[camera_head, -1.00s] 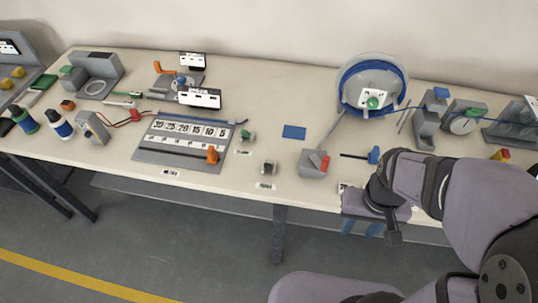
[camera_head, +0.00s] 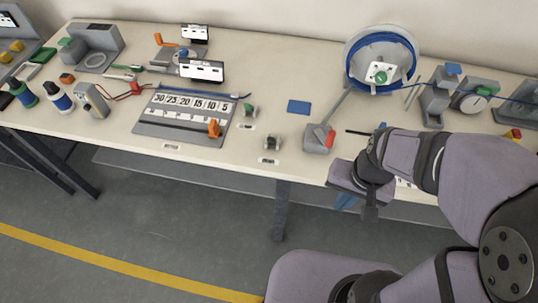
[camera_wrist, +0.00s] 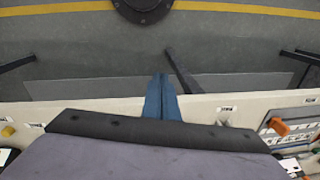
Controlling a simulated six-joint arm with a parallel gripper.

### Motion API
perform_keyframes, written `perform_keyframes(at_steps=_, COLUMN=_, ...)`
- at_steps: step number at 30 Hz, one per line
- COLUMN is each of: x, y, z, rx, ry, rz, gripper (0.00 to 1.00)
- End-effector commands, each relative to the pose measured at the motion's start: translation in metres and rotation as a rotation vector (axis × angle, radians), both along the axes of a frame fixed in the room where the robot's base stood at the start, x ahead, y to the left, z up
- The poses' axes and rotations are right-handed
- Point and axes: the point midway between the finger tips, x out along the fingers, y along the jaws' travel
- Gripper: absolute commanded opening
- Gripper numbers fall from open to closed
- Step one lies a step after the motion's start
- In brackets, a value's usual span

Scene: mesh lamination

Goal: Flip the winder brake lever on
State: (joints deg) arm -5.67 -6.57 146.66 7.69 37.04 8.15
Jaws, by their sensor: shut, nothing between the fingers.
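A grey block with a red lever (camera_head: 331,139) stands near the front edge of the table, and a thin grey rod runs from it up toward the round winder (camera_head: 382,60) with a blue rim. I cannot read a label that confirms it as the brake lever. My gripper (camera_head: 345,202), with blue fingers, is to the lower right of the block, apart from it and by the table's front edge. In the wrist view the fingers (camera_wrist: 160,85) are together, with nothing between them. The red lever does not show in that view.
Two small toggle-like fixtures (camera_head: 270,142) sit left of the block. A grey scale panel with an orange slider (camera_head: 214,128) lies further left. A blue square (camera_head: 298,107) lies flat behind the block. My arm hides part of the right front edge.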

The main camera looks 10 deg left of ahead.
Motion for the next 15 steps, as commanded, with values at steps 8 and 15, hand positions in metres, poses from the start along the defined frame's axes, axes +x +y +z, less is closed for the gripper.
perform_keyframes(at_steps=8, x=0.011, y=0.085, z=-0.075, rx=0.178, ry=-0.017, rz=-0.305, gripper=0.00)
perform_keyframes(at_steps=15, x=0.010, y=0.151, z=-0.128, rx=0.319, ry=0.022, rz=-0.619, gripper=0.00)
